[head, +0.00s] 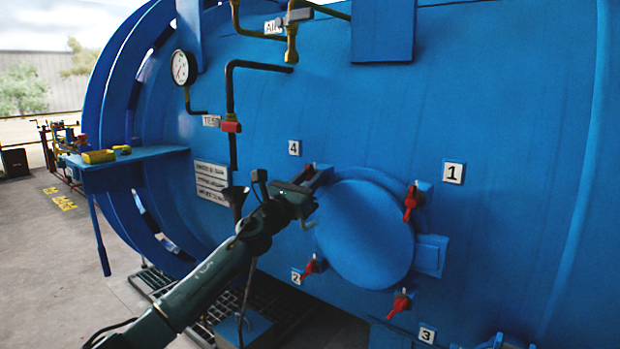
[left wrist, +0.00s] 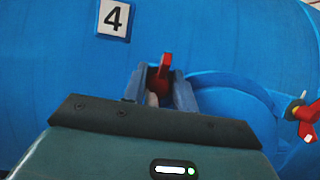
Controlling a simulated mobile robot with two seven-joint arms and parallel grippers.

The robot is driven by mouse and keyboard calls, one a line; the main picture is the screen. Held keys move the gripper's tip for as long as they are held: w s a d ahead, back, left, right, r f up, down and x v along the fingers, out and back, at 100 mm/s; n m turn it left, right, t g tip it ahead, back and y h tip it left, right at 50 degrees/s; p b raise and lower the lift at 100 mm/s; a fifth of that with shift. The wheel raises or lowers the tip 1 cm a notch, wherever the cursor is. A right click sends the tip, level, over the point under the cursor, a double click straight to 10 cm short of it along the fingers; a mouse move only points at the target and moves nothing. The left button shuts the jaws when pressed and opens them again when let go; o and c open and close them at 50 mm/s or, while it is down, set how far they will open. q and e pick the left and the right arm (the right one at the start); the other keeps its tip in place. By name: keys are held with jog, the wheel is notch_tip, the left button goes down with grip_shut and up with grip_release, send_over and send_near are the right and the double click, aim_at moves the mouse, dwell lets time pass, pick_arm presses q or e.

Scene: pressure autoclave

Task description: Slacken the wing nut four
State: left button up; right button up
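Wing nut four is a red wing nut (left wrist: 166,66) below the label "4" (left wrist: 114,18) in the left wrist view. It sits in a blue-grey slotted bracket at the edge of the round blue hatch (head: 365,235). In the head view only a bit of red shows there, and my left gripper (head: 306,192) covers most of the spot. The gripper is right at the nut, from the left and front. Its fingertips cannot be made out clearly, so I cannot tell whether they touch or grip the nut. My right gripper is not seen.
Other red wing nuts sit around the hatch near labels 1 (head: 453,172), 2 (head: 296,277) and 3 (head: 427,334). A gauge (head: 183,68) and pipes are at the upper left. A blue shelf (head: 125,170) juts out at the left.

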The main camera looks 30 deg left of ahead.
pick_arm(q)
grip_shut()
